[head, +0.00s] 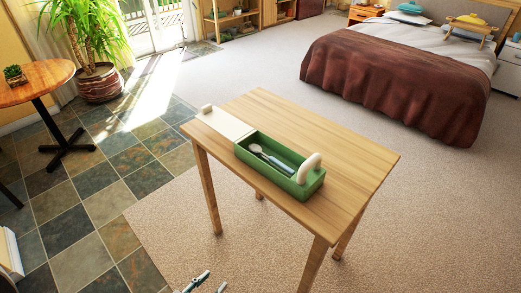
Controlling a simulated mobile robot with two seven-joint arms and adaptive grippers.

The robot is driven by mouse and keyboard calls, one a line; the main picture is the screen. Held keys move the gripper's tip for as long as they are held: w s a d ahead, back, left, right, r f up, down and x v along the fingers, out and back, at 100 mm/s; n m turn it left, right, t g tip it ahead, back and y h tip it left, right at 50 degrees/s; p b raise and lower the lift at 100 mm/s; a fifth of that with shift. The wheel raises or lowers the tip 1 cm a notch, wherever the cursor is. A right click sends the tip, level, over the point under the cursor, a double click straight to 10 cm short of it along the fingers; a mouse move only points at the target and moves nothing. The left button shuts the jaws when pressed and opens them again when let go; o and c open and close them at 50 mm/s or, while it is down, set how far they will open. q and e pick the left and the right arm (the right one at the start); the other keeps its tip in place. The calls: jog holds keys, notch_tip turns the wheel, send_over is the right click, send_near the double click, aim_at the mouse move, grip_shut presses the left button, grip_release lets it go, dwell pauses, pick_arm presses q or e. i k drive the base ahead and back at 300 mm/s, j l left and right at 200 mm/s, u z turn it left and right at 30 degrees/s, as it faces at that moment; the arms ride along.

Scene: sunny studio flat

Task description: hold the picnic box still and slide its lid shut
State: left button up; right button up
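The green picnic box (280,183) sits on a small wooden table, with a rounded cream handle (308,167) at its right end. Its cream lid (225,123) is slid far out to the left, with a small knob (206,109) at its outer end. Most of the box is uncovered, and a spoon-like utensil (270,158) with a blue-grey handle lies inside. The tips of my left gripper (216,279) show at the bottom edge, apart and empty, well below and in front of the table. My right gripper is out of view.
The wooden table (350,160) has bare top to the right of and behind the box. A bed (400,75) stands at the back right. A round table (35,82) and a potted plant (100,83) stand at the left. Carpet around the table is clear.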

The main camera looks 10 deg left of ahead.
aim_at(230, 128)
jog(key=i+j+z, duration=0.2)
jog(key=j+z, duration=0.15)
jog(key=j, duration=0.45)
jog(key=i+j+z, duration=0.1)
jog(key=j+z, duration=0.3)
jog(key=j, duration=0.45)
jog(key=j+z, duration=0.35)
jog(key=j, duration=0.5)
